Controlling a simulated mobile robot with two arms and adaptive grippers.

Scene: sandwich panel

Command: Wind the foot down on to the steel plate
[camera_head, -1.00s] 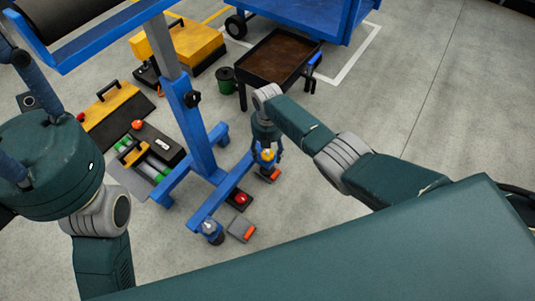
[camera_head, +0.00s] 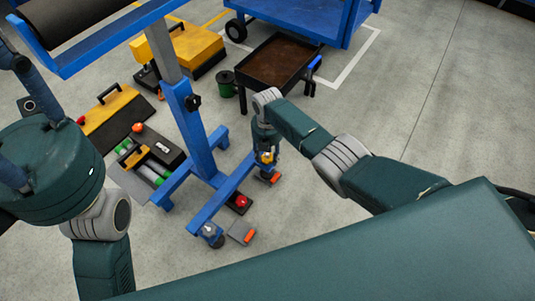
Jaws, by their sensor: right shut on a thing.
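The blue stand (camera_head: 196,135) has feet at the ends of its base. My right gripper (camera_head: 267,158) points down over the foot with a yellow collar at the right end of the base and is shut on its top; the fingers partly hide it. Under it lies a small dark steel plate (camera_head: 266,179) with an orange edge. I cannot tell whether the foot touches this plate. Another foot (camera_head: 211,236) stands at the near end, beside a grey plate with an orange tab (camera_head: 241,232). My left gripper is out of view.
A red button box (camera_head: 239,202) sits by the base. A brown-topped black tray table (camera_head: 277,63), a green can (camera_head: 224,84), yellow cases (camera_head: 194,46) and an open toolbox (camera_head: 150,160) stand around. The floor at right is clear.

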